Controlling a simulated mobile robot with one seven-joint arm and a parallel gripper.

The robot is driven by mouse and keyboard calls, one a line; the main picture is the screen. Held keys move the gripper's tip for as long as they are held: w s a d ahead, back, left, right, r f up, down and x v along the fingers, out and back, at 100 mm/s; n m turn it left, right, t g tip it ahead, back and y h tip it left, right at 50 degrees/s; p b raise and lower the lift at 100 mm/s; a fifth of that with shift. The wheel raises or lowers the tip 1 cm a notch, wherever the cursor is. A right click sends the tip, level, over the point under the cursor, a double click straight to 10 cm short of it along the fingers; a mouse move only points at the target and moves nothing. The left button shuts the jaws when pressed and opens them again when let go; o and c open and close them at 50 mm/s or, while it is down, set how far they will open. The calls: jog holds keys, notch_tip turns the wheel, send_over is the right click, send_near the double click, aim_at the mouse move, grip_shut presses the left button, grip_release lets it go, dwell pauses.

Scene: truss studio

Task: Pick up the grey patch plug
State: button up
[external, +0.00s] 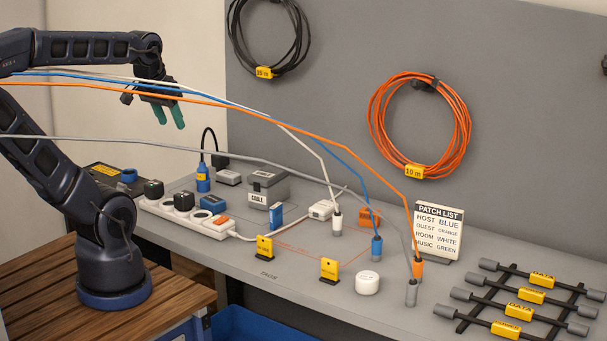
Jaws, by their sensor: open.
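The grey patch plug (411,292) stands upright near the front edge of the grey bench, with a grey cable rising from its top and running left. The orange plug (418,268) is just behind it. The blue plug (376,248) and white plug (336,222) stand farther left, each with its own cable. My gripper (171,117) is open and empty, raised above the left end of the bench, far from the grey plug. Its green fingertips point down.
Cables of several colours sweep from the left across my arm's area to the plugs. A white tape roll (367,283), yellow markers (329,269), a patch list sign (438,232) and a rack of labelled cables (519,295) stand around. A power strip (188,213) lies at left.

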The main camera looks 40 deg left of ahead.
jog(key=w+d+f+m+g+h, duration=0.1)
jog(key=w+d+f+m, duration=0.2)
jog(key=w+d+m, duration=0.55)
jog(key=w+d+f+m+g+h, duration=0.1)
jog(key=w+d+f+m, duration=0.2)
jog(key=w+d, duration=1.05)
jog(key=m+g+h, duration=0.2)
jog(key=m+g, duration=0.2)
jog(key=m, duration=0.6)
send_near(412, 283)
notch_tip(412, 283, down, 3)
jog(key=x, duration=0.6)
jog(key=d+x, duration=0.1)
jog(key=x, duration=0.3)
jog(key=shift+s+r, duration=0.1)
jog(key=shift+r, duration=0.15)
jog(key=shift+c, duration=0.2)
jog(key=c, duration=1)
